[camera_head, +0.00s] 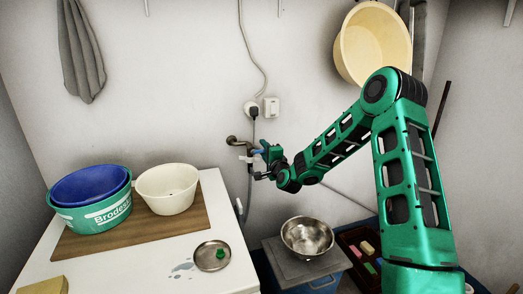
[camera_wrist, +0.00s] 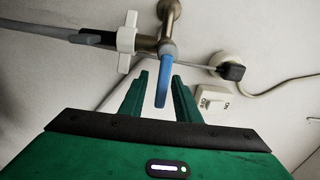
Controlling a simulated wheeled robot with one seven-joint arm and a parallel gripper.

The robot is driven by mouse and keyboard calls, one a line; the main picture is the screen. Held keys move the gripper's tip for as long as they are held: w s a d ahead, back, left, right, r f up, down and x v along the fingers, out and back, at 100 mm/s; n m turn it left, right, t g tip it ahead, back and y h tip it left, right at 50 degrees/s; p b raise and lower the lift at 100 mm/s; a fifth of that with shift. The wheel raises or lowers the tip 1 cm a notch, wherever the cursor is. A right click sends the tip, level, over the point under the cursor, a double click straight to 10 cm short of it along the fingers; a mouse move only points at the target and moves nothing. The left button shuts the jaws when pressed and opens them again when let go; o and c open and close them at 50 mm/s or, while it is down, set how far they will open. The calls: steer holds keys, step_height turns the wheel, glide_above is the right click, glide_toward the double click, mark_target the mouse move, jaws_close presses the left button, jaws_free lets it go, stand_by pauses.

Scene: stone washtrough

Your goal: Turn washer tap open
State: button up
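The washer tap (camera_head: 238,141) is on the back wall, with a metal body, a white hose nut (camera_wrist: 127,38) and a blue lever handle (camera_wrist: 164,82). In the head view the blue handle (camera_head: 257,151) shows just beside my gripper (camera_head: 262,164). In the wrist view my gripper (camera_wrist: 160,92) has its two green fingers apart, one on each side of the blue lever. The lever's tip lies between the fingers, and gaps show on both sides of it. The head view does not show the fingertips clearly.
A plug and socket (camera_head: 252,110) sit on the wall above the tap, with a cable. A grey hose (camera_head: 249,190) hangs below it. Basins (camera_head: 168,188) stand on the white top at left. A steel bowl (camera_head: 307,236) sits below my arm. A yellow tub (camera_head: 372,45) hangs at right.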

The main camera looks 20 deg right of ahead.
steer(key=shift+w, duration=1.1)
jaws_close()
